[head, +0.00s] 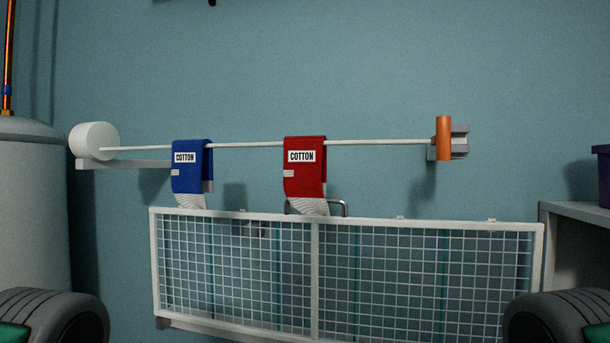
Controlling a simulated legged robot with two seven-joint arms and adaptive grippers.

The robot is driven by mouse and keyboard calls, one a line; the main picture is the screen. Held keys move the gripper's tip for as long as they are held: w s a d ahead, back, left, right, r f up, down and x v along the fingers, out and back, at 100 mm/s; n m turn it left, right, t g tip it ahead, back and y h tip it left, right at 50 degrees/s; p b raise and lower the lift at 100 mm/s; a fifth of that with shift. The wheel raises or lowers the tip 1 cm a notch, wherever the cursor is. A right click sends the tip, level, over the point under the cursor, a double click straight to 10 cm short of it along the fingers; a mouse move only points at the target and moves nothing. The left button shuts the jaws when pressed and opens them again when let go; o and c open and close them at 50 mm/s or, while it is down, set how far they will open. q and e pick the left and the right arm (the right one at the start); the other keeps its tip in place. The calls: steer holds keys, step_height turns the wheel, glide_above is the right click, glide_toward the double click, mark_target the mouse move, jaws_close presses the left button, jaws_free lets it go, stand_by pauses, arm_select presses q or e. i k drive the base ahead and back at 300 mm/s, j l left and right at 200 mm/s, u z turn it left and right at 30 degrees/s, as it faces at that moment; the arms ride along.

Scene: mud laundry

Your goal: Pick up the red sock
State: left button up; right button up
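The red sock (305,180) hangs folded over a thin white rod (375,142) in front of the wall. It has a white "COTTON" label and a pale ribbed lower end. That end hangs close to the top edge of a white wire mesh rack; I cannot tell whether they touch. A blue sock (188,178) with the same kind of label hangs on the rod to its left. Neither of my grippers shows in the head view, and nothing is seen holding the red sock.
The white mesh rack (315,270) stands out below the socks. A white round end piece (94,141) is at the rod's left and an orange cylinder (443,138) at its right. A grey tank (30,210) stands left; a shelf (580,212) with a purple container (602,175) is right.

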mark_target(304, 158)
steer(key=j+z, duration=0.35)
steer(key=k+j+z, duration=0.1)
steer(key=z, duration=0.25)
steer(key=k+j+z, duration=0.15)
steer(key=j+z, duration=0.2)
